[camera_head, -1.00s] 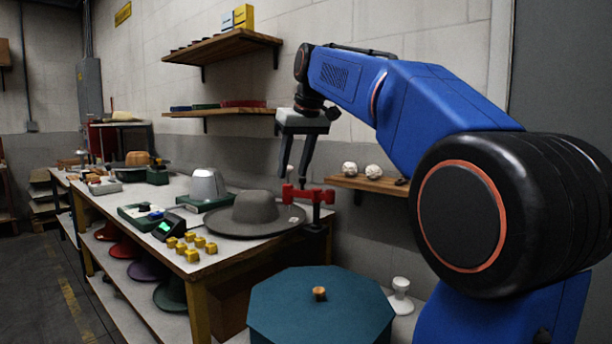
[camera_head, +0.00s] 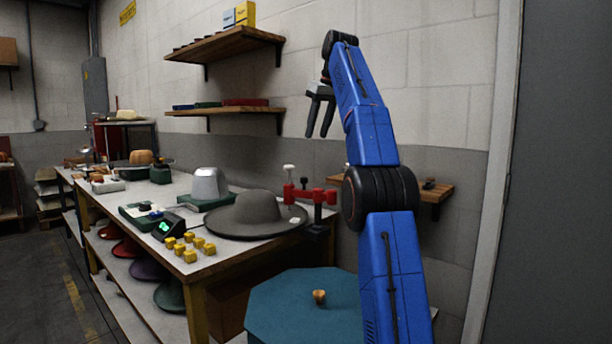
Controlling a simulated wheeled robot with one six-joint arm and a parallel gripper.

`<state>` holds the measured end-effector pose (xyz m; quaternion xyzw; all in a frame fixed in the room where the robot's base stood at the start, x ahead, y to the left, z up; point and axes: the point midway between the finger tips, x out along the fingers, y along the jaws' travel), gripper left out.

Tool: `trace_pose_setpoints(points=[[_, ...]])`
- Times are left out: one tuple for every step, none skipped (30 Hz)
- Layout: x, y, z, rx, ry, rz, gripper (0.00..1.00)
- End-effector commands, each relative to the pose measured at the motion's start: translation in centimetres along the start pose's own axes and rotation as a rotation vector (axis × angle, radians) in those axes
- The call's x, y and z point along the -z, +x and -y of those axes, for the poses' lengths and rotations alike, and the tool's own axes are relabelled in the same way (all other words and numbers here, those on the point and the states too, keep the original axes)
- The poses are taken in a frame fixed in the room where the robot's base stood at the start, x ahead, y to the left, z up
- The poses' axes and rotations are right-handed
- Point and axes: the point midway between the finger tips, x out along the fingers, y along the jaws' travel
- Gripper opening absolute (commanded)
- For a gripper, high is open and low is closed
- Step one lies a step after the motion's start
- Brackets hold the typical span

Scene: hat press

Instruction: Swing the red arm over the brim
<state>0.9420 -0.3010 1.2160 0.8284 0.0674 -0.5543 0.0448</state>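The red arm (camera_head: 312,195) is joined to a dark post at the right end of the table. It reaches left, and its left end lies over the right part of the brim of the grey hat (camera_head: 257,213) in this view. A white knob (camera_head: 289,168) stands above that left end. I cannot tell whether the arm's end touches the brim. My gripper (camera_head: 316,134) is above the red arm, apart from it. Its two fingers point down, spread apart with nothing between them.
A silver hat block (camera_head: 208,185) stands behind the hat. Several yellow blocks (camera_head: 190,246) and a device with a green display (camera_head: 167,227) are at the table's front. A teal octagonal top (camera_head: 275,302) is in front. Wall shelves (camera_head: 225,46) hang above left; a low shelf (camera_head: 432,190) is behind my arm.

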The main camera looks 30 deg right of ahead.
Motion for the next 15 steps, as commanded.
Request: trace_pose_setpoints(points=[[0.0, 0.1, -0.1, 0.0, 0.0, 0.0, 0.39], [0.0, 0.2, -0.1, 0.0, -0.001, 0.0, 0.39], [0.0, 0.3, -0.1, 0.0, -0.001, 0.0, 0.39], [0.1, 0.4, -0.1, 0.0, -0.001, -0.001, 0.39], [0.1, 0.6, 0.0, 0.001, 0.0, 0.0, 0.39], [0.0, 0.9, 0.0, 0.001, 0.0, 0.0, 0.39], [0.1, 1.1, 0.0, 0.001, 0.0, 0.0, 0.39], [0.1, 1.4, 0.0, 0.001, 0.0, 0.0, 0.39], [0.0, 1.8, 0.0, 0.002, 0.0, 0.001, 0.39], [0.0, 2.0, 0.0, 0.001, 0.0, 0.0, 0.39], [0.0, 2.3, 0.0, 0.001, 0.0, 0.0, 0.39], [0.0, 2.7, 0.1, 0.001, 0.0, 0.001, 0.39], [0.0, 3.0, 0.0, 0.001, 0.0, 0.0, 0.39], [0.0, 3.5, 0.0, 0.002, 0.0, 0.002, 0.39], [0.0, 4.0, 0.0, 0.002, 0.0, 0.001, 0.39]])
